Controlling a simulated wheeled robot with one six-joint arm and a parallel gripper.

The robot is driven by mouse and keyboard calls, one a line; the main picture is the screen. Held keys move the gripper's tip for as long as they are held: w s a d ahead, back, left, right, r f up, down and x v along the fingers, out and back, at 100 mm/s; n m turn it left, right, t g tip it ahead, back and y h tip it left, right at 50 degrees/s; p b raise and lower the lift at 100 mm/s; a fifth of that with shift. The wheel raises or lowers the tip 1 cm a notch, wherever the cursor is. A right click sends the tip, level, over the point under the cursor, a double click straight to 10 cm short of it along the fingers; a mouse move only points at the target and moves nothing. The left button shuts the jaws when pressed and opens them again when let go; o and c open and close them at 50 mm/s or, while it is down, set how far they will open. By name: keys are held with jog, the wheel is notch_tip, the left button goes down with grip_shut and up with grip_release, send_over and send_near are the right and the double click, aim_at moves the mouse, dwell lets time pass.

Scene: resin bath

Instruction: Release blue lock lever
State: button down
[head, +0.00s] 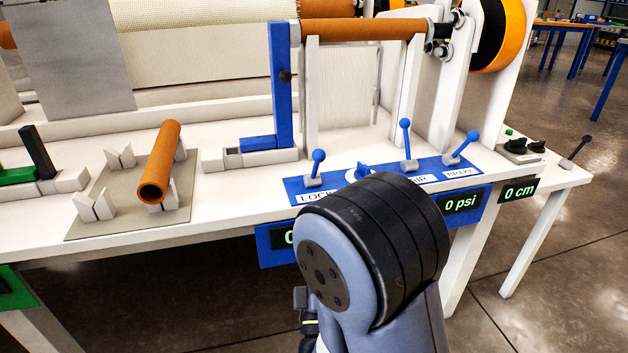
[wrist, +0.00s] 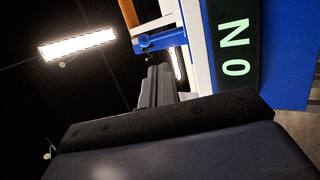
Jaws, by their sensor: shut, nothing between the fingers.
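The blue lock lever (head: 317,165) stands at the left end of the blue control panel (head: 440,173), above a label reading LOCK. It has a round blue knob and a grey base, and looks near upright. My gripper (wrist: 160,83) shows in the wrist view with its dark fingers together and nothing between them. In the head view my arm stands in front of the panel and hides most of the gripper, so its exact distance from the lever cannot be told. A blue part (wrist: 160,40) lies beyond the fingertips in the wrist view; I cannot tell which part it is.
Other blue levers (head: 405,137) (head: 465,145) and a blue knob (head: 362,171) share the panel. A blue upright post (head: 282,90) stands behind it. An orange tube (head: 160,162) rests on supports at left. A display (wrist: 233,50) reads 0 N.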

aim_at(316, 167)
jog(key=shift+w+r, duration=0.1)
jog(key=x, duration=1.3)
jog(key=shift+w+r, duration=0.2)
jog(key=shift+w, duration=0.1)
jog(key=shift+r+p, duration=0.1)
jog(key=shift+p, duration=0.3)
